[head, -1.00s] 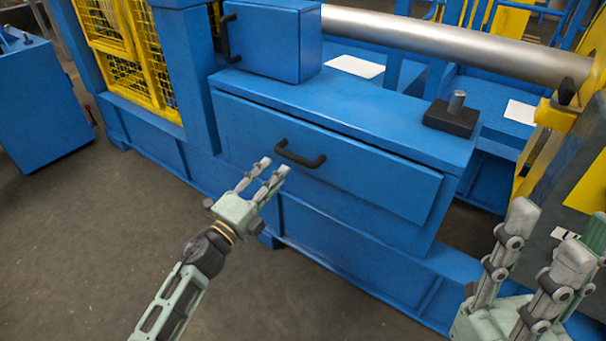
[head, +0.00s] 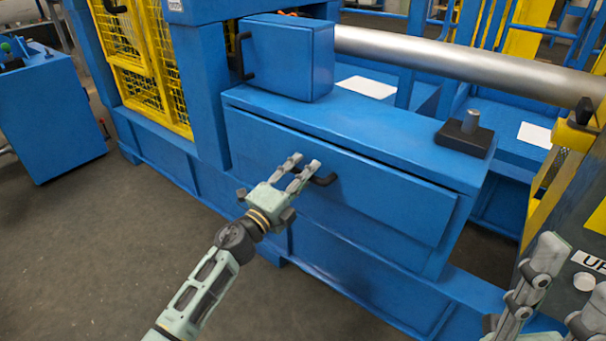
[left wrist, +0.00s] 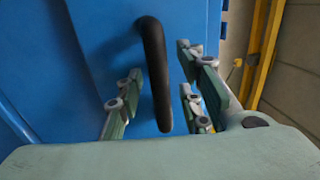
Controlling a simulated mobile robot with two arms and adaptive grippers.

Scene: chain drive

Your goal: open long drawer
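The long blue drawer (head: 390,205) is in the machine's front, below the ledge. Its black handle (head: 325,180) is partly hidden behind my left gripper. My left gripper (head: 302,167) is open at the handle in the head view. In the left wrist view, the black handle (left wrist: 155,75) stands between the spread fingers of the left gripper (left wrist: 160,100), with gaps on both sides. My right gripper (head: 565,285) is at the lower right, with its fingers apart and its lower part cut off by the frame, well away from the drawer.
A small blue box (head: 287,60) with its own black handle stands above the drawer. A black block with a metal pin (head: 465,135) sits on the ledge. A steel roller (head: 470,65) runs behind. The grey floor (head: 110,250) in front is clear.

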